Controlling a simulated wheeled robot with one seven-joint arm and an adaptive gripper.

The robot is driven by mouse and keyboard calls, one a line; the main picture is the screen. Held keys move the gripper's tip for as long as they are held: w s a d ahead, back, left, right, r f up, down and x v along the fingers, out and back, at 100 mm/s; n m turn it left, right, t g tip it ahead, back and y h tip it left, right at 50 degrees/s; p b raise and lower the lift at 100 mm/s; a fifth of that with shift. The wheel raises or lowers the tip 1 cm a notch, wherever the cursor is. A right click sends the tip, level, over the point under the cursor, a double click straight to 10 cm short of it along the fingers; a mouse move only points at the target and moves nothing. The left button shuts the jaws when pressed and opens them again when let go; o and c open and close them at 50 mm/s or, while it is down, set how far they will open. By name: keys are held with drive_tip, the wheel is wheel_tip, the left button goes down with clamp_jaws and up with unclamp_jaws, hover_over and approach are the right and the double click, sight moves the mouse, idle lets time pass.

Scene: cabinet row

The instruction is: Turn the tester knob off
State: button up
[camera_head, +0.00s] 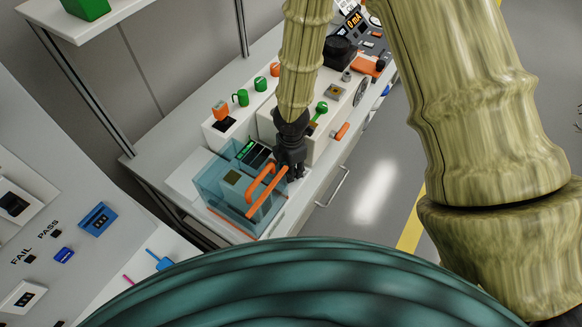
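My gripper (293,172) is dark and points down beside the orange bar handle (266,190) of a clear blue box (222,187) on the bench. Its fingers overlap the handle's right end in the picture; I cannot tell whether they touch it or how far apart they are. I cannot tell for certain which part is the tester knob. A green knob (321,107) stands on the white unit behind my gripper. My arm hides part of the bench.
A panel marked PASS and FAIL (40,235) is at the left. A metal shelf post (85,95) rises behind it. Open floor (375,190) lies to the right.

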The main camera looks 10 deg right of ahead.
drive_tip(key=o, duration=1)
drive_tip(key=shift+r, duration=0.1)
wheel_tip(320, 180, up, 12)
drive_tip(key=shift+f, duration=0.1)
idle(0.6)
